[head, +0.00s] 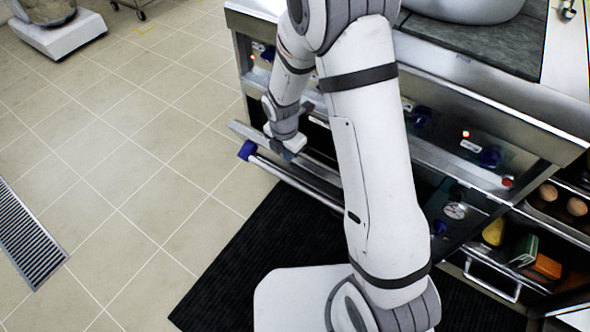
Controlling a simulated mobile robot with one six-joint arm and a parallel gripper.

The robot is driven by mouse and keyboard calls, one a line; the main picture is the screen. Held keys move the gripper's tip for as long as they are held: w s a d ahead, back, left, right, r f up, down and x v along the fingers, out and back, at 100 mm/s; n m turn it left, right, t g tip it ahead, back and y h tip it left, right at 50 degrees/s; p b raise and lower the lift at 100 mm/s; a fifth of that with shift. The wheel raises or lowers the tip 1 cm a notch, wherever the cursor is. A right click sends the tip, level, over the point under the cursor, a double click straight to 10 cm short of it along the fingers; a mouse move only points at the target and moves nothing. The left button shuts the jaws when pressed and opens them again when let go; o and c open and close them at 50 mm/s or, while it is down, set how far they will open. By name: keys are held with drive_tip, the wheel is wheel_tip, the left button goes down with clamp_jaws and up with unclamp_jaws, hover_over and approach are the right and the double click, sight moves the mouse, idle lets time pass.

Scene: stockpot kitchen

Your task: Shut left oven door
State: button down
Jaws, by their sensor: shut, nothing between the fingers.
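The left oven door (300,172) stands open under the stove's front, its top edge swung out over the floor. Its metal handle bar (294,178) runs along the outer side and has a blue end cap (247,150). My gripper (288,153) points down at the door's upper edge, near its left end. It is shut with nothing in it. I cannot tell whether it touches the door. My arm hides the right part of the door and much of the oven opening.
A black mat (262,250) lies below the door.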

sight(287, 176)
drive_tip(key=shift+n, duration=0.7)
drive_tip(key=f+b, duration=0.1)
drive_tip(key=f, duration=0.3)
drive_tip(key=f+b, duration=0.1)
drive_tip(key=f, duration=0.3)
drive_tip(key=f+b, duration=0.1)
drive_tip(key=f, duration=0.3)
drive_tip(key=shift+w+a+f+b, duration=0.15)
drive_tip(key=shift+w+f+b, duration=0.05)
drive_tip(key=shift+w+b, duration=0.2)
drive_tip(key=shift+w+d+r, duration=0.15)
drive_tip(key=shift+w+d, duration=0.3)
drive_tip(key=shift+w, duration=0.1)
drive_tip(key=shift+w+d+r, duration=0.15)
drive_tip(key=shift+w+d, duration=0.3)
drive_tip(key=shift+w, duration=0.05)
drive_tip(key=shift+w+d+r+b, duration=0.25)
drive_tip(key=shift+w+r+b, duration=0.05)
drive_tip(key=shift+w, duration=0.1)
